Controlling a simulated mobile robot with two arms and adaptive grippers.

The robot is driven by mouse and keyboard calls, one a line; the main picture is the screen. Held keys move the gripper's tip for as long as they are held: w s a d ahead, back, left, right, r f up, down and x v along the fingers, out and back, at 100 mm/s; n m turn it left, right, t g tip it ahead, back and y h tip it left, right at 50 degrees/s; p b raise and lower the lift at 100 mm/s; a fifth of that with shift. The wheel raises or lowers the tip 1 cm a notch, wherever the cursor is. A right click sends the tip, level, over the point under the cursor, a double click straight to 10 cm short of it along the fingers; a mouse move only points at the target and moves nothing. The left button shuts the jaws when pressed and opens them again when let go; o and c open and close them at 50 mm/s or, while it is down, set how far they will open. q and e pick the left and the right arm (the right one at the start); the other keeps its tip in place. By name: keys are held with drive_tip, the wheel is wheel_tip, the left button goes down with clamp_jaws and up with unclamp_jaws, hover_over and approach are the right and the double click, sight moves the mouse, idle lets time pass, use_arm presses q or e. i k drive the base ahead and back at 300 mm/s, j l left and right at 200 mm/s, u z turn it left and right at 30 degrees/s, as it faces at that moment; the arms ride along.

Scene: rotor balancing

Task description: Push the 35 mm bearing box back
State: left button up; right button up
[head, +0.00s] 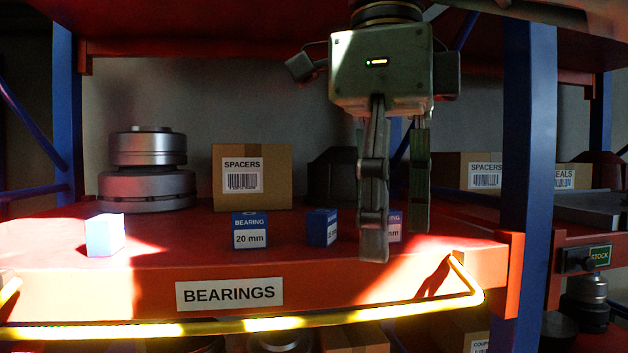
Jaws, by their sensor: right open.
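Several small blue-and-white bearing boxes stand along the red shelf (180,247). One box (250,231) reads "BEARING 20 mm". To its right, a box (318,228) is turned at an angle, its label only partly visible. Another box (395,226) is mostly hidden behind my right gripper; only "mm" shows on its label. A brightly lit box (104,235) near the left front edge shows no readable label. I cannot tell which box is the 35 mm one. My right gripper (396,238) points down, open, its fingers in front of the partly hidden box. My left gripper is out of view.
Stacked metal rotor parts (148,170) and a cardboard SPACERS box (252,178) stand at the back. A yellow rail (250,325) runs along the shelf front below the BEARINGS label (229,293). A blue post (527,150) rises on the right.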

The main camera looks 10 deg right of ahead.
sight(321, 222)
drive_tip(key=i, duration=1.1)
